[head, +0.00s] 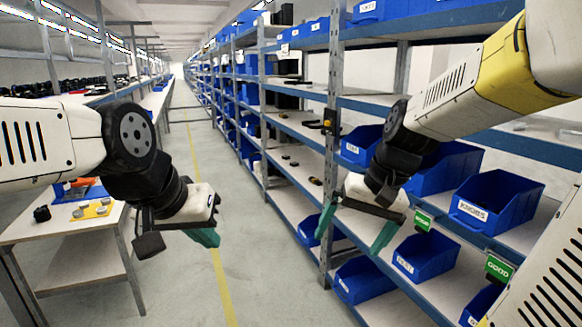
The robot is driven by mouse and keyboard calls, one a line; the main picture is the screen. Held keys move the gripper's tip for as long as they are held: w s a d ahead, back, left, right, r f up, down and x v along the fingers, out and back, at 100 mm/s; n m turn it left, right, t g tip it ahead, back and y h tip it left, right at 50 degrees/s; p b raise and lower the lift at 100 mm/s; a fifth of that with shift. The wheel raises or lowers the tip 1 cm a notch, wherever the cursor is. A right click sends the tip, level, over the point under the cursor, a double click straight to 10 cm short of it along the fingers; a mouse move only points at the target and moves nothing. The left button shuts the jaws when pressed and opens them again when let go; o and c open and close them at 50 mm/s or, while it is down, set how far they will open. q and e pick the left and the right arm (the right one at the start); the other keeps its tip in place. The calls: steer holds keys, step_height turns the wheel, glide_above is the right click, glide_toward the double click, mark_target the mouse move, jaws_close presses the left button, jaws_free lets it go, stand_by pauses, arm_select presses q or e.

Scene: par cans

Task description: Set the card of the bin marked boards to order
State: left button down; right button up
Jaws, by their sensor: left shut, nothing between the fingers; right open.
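Blue bins stand on the rack at the right. One (496,204) reads KNOBS; no label clearly reads boards, and the label on the blue bin (446,168) behind my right arm is hidden. Two green cards sit along the middle shelf's front edge: one (423,220) just right of my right gripper, its word too small to read, and one (498,268) that seems to read GOOD. My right gripper (356,229) is open and empty, its teal fingers spread in front of the shelf edge. My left gripper (205,237) is shut and empty over the aisle.
Lower blue bins (427,256) and (364,279) stand on the shelf below. A rack upright (333,150) rises just left of my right gripper. A white table (75,225) with a yellow-and-blue tray and small parts stands at the left. The aisle floor (190,150) is clear.

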steer(key=s+d+r+n+t+h, duration=0.1)
steer(key=s+d+r+t, duration=0.1)
steer(key=s+r+t, duration=0.2)
steer(key=s, duration=0.2)
steer(key=shift+s+d+r+n, duration=0.2)
steer(key=shift+s+r+n, duration=0.1)
steer(key=shift+s, duration=0.1)
